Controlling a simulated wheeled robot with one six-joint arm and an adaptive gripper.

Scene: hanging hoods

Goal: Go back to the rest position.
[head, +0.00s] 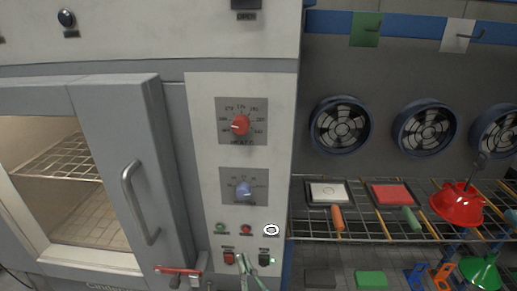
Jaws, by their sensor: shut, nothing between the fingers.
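My gripper (244,264) shows at the bottom of the head view, in front of the lower part of the white control panel (206,160). Only its slim fingertips are in view; they are shut with nothing between them. They appear between a red rocker switch (229,257) and a dark switch (264,257). I cannot tell whether they touch the panel. The rest of the arm is out of view.
An oven with its door (117,165) ajar is at the left. A red lever (178,270) is low beside it. The panel has a red knob (240,125) and a blue knob (244,189). A wire shelf (362,227) at the right holds pans and a red hood (456,207).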

